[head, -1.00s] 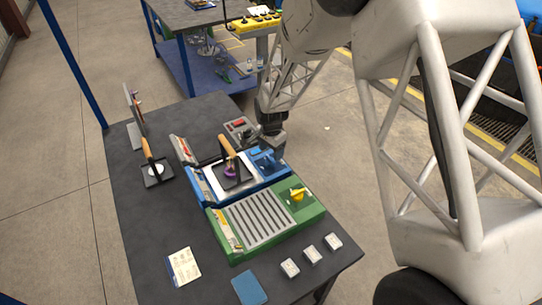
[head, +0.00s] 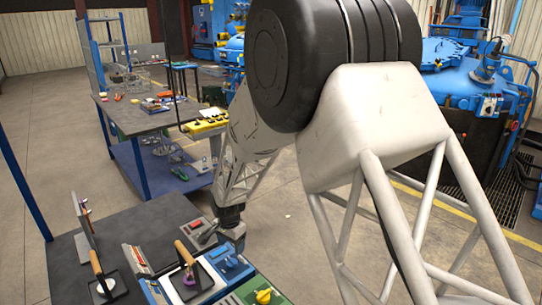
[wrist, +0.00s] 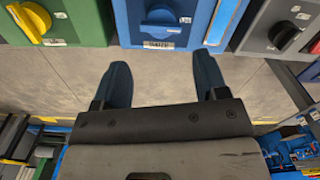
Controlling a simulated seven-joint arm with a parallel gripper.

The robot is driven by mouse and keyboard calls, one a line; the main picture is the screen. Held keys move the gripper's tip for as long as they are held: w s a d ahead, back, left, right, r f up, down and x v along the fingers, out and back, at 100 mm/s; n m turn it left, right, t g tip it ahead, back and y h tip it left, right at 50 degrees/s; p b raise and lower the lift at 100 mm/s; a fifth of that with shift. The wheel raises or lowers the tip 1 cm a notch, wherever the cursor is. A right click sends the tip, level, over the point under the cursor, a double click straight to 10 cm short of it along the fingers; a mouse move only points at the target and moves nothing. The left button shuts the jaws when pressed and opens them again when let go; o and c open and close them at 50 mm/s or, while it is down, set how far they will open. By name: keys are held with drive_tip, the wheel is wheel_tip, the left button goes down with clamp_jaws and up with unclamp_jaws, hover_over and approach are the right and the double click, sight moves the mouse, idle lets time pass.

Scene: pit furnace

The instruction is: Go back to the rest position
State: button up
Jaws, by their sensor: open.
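My gripper (wrist: 162,85) is open and empty in the wrist view. Its two dark blue fingers stand apart with bare floor between them. In the head view my gripper (head: 232,240) hangs at the right edge of the near dark table (head: 130,218), by the blue and grey units. In the wrist view the fingertips are close below the front of the blue unit (wrist: 165,20). I cannot tell whether they touch it. The blue unit also shows in the head view (head: 232,264).
A green unit (wrist: 60,22) with a yellow handle and a grey unit (wrist: 285,25) with a black knob flank the blue one. A second table (head: 130,112) stands behind. Open floor (head: 290,215) lies right of the near table.

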drive_tip(key=s+d+r+n, duration=0.1)
drive_tip(key=s+d+r, duration=0.3)
drive_tip(key=d+r, duration=0.3)
drive_tip(key=s+d+r+n+t, duration=0.1)
drive_tip(key=s+d+r, duration=0.3)
drive_tip(key=d+r, duration=0.35)
drive_tip(key=s+d+r+n, duration=0.1)
drive_tip(key=s+d+r, duration=0.3)
drive_tip(key=d+r, duration=0.35)
drive_tip(key=s+d+r+n, duration=0.1)
drive_tip(key=s+d+r, duration=0.1)
drive_tip(key=s+d, duration=0.3)
drive_tip(key=s+d+r+n+t, duration=0.1)
drive_tip(key=s+d, duration=0.4)
drive_tip(key=s, duration=0.6)
drive_tip(key=s+d+r+n, duration=0.1)
drive_tip(key=s+d+r, duration=0.2)
drive_tip(key=s, duration=0.5)
drive_tip(key=shift+d+t, duration=0.3)
drive_tip(key=shift+d, duration=0.6)
